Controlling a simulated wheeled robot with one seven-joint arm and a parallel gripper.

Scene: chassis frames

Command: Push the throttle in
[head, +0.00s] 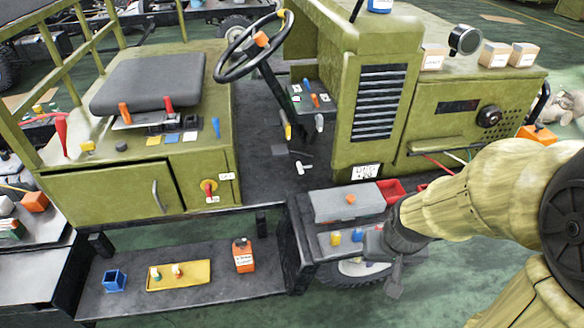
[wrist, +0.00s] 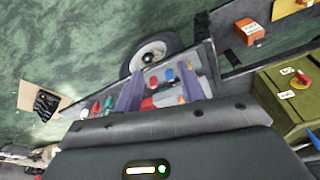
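No control is clearly readable as the throttle. Candidates in the head view are the small panel with a blue and an orange lever (head: 312,97) beside the steering column, a yellow-tipped lever (head: 286,128), a grey-tipped lever (head: 319,122) and a white T-shaped handle (head: 303,166) at the floor. My gripper (head: 394,280) hangs low beside the step tray, well right of and below these controls. In the wrist view my gripper (wrist: 163,85) has its two fingers apart, with nothing visibly held between them. None of these candidate controls can be made out in the wrist view.
The steering wheel (head: 252,45) stands above the controls, left of the green hood (head: 375,100). A grey toolbox (head: 340,204) and red bins (head: 391,190) sit near my forearm. The seat (head: 150,80) is at left. A low shelf (head: 215,285) holds an orange can (head: 243,256).

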